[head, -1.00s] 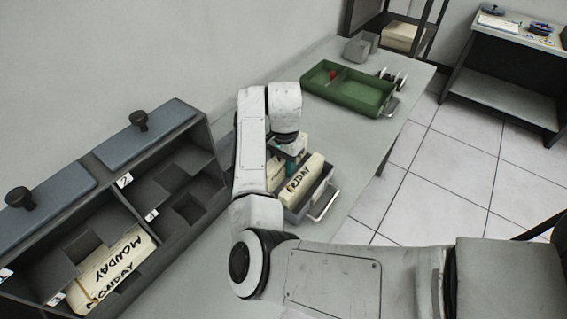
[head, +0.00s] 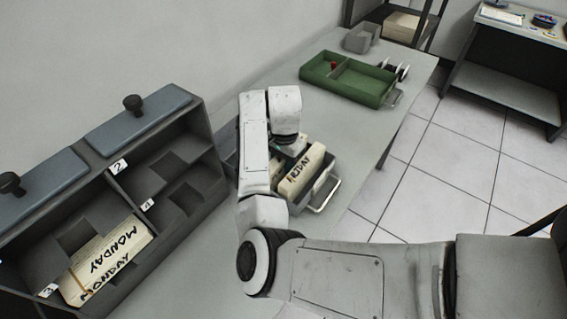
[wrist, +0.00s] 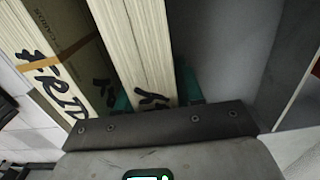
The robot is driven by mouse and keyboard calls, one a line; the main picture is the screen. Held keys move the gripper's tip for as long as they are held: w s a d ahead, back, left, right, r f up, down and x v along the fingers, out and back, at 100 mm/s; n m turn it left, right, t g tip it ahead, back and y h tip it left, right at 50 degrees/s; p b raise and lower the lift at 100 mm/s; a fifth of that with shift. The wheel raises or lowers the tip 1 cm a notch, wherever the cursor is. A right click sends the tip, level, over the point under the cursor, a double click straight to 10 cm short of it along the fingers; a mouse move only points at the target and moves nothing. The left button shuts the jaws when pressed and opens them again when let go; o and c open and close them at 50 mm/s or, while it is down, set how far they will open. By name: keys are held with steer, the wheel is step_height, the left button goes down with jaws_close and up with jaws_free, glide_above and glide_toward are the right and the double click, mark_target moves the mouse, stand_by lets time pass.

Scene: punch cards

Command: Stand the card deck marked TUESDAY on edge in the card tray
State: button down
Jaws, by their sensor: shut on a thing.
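A grey card tray (head: 326,185) with a metal handle sits on the bench, partly hidden by my arm. A cream deck marked FRIDAY (head: 302,170) stands in it; it also shows at the left of the wrist view (wrist: 45,60), with a tan band. My gripper (wrist: 153,95) has teal fingers on both sides of a second cream deck (wrist: 135,45) and is shut on it. This deck stands on edge beside the FRIDAY deck, inside the tray. Its black lettering is mostly hidden, so I cannot read the name. Whether it touches the tray floor is hidden.
A dark grey rack (head: 187,165) with numbered compartments and blue lids stands at left; decks marked MONDAY (head: 108,255) lie in one compartment. A green divided tray (head: 352,80) lies farther along the bench. In the wrist view, bare tray space (wrist: 220,50) shows right of the held deck.

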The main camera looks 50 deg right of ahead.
steer(key=c, duration=0.6)
jaws_free()
steer(key=shift+c, duration=0.2)
steer(key=shift+r, duration=0.1)
step_height(320, 180, up, 11)
steer(key=shift+d+f+b, duration=0.1)
steer(key=shift+f+b, duration=0.05)
steer(key=shift+b, duration=0.2)
